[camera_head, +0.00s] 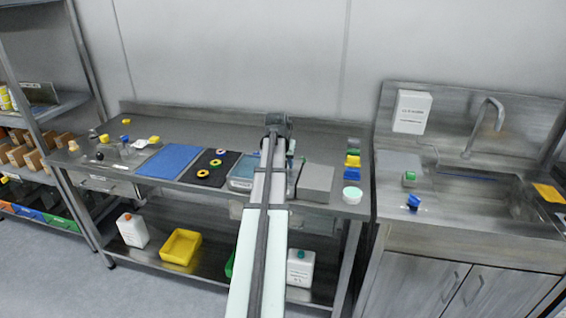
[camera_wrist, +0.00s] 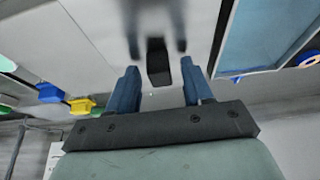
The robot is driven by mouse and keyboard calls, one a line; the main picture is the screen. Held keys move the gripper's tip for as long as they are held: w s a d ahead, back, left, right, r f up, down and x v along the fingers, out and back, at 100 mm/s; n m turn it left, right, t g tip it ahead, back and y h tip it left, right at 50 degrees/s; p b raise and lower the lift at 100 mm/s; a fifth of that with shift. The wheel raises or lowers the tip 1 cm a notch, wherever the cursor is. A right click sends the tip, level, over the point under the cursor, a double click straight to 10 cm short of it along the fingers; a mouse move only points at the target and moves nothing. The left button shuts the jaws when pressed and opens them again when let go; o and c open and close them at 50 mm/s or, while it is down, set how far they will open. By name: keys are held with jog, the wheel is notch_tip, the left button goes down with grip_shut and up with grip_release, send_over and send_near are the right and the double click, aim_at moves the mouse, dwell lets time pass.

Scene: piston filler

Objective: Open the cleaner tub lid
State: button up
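My gripper (camera_wrist: 160,88) is open, its two blue fingers apart with nothing held between them. In the wrist view it faces a smooth pale grey surface (camera_wrist: 95,25) with a small dark block (camera_wrist: 158,62) beyond the fingertips; I cannot tell if the block is a handle or a reflection. A small round white tub with a pale green lid (camera_head: 352,194) stands at the bench's front right corner, lid on. A grey box (camera_head: 315,182) stands left of it. No label shows which is the cleaner tub.
A blue-grey tray (camera_head: 241,172) lies left of my arm; a similar tray edge shows in the wrist view (camera_wrist: 270,35). Yellow (camera_head: 352,161) and blue (camera_head: 352,174) blocks stand behind the round tub. A black mat (camera_head: 200,178) and blue mat (camera_head: 169,161) lie further left.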

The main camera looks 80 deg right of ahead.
grip_shut()
dwell(0.4)
jog(key=shift+s+a, duration=0.1)
jog(key=s, duration=1.1)
jog(key=shift+s+f, duration=0.15)
jog(key=shift+s, duration=0.25)
jog(key=shift+a, duration=0.1)
jog(key=shift+o, duration=0.3)
grip_release()
jog(key=v, duration=1.4)
